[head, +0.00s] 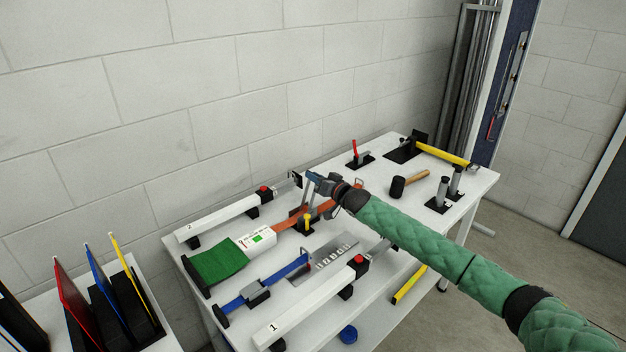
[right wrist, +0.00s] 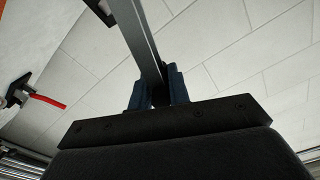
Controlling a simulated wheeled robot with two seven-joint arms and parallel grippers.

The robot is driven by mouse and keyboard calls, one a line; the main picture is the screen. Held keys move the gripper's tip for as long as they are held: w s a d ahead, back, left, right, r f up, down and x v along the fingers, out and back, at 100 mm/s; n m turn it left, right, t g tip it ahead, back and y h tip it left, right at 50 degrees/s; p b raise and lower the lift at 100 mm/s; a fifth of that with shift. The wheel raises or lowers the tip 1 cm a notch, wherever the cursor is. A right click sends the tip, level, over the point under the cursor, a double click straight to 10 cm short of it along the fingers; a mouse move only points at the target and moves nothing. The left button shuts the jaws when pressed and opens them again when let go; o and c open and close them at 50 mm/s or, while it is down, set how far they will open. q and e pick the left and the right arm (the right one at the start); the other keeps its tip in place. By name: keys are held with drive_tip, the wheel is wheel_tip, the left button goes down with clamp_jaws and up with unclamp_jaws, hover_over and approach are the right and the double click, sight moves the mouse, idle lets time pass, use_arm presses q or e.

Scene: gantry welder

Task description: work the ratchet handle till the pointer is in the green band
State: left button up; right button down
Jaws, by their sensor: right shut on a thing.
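The ratchet handle shows as a grey metal bar (right wrist: 140,38) in the right wrist view, running between my blue fingers. My right gripper (head: 313,180) is shut on it above the table, and in the right wrist view its fingers (right wrist: 158,88) sit on either side of the bar. In the head view an orange strap (head: 288,224) runs to the ratchet, which my gripper and arm partly hide. A white gauge box (head: 257,241) with a green patch sits on the strap; its pointer is too small to make out. My left gripper is not in view.
Two white rails with red buttons, number 2 (head: 220,215) behind and number 1 (head: 310,304) in front, flank the strap. A blue clamp (head: 268,283), a mallet (head: 398,187) and a yellow-handled tool (head: 443,155) lie on the table. The table's right front is mostly clear.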

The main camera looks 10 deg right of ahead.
drive_tip(key=shift+f, duration=0.15)
drive_tip(key=c, duration=1.4)
unclamp_jaws()
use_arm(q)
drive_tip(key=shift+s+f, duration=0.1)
use_arm(e)
drive_tip(key=shift+o, duration=0.2)
drive_tip(key=shift+s+d, duration=0.1)
